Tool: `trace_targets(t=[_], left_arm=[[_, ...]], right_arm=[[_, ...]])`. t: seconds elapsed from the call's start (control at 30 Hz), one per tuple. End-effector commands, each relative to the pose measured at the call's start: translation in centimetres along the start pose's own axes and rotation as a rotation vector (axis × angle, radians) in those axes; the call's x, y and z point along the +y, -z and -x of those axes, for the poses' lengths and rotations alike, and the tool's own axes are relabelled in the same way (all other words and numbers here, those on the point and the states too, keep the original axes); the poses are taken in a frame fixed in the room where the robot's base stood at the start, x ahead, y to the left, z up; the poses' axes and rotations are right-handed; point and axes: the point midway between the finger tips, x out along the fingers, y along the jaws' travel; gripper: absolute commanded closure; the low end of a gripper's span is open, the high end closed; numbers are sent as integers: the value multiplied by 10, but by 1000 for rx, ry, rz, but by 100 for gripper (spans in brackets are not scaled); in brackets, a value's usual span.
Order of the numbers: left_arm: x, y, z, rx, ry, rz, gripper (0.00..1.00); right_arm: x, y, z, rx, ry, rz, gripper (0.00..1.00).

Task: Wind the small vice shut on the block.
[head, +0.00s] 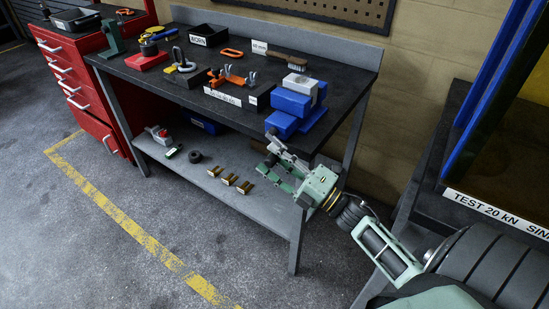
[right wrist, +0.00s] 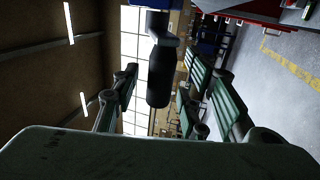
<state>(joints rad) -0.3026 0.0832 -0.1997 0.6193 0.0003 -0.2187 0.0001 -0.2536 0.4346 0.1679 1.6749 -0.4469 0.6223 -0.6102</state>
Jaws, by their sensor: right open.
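The small blue vice (head: 292,106) stands at the right end of the bench top, with a pale grey block (head: 300,84) at its top. Whether its jaws touch the block is too small to tell. My right gripper (head: 268,154) is open just in front of the vice, off the bench's front edge. In the right wrist view a black cylindrical handle (right wrist: 159,75) on a grey arm shows between the spread fingers (right wrist: 160,90), with gaps on both sides. The vice's front is partly hidden by my gripper in the head view. My left gripper is out of view.
The dark bench top (head: 235,55) holds a brush (head: 287,59), an orange clamp (head: 232,76), a black tray (head: 208,35) and a red-based tool (head: 147,60). Brass pieces (head: 228,179) lie on the lower shelf (head: 205,183). A red drawer cabinet (head: 85,85) stands left; a blue-framed press stands right.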

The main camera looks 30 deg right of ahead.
Motion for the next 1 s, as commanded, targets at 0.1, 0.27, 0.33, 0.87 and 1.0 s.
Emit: trace_targets(t=[0.1,0.27,0.33,0.87,1.0], left_arm=[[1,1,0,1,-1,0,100],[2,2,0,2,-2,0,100],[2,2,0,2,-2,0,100],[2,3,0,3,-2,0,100],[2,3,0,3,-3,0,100]], right_arm=[[-1,0,17,-2,3,-2,60],[-2,0,51,-3,5,-3,60],[-2,0,66,-3,5,-1,60],[-1,0,117,-1,1,0,60],[0,0,117,-1,1,0,60]])
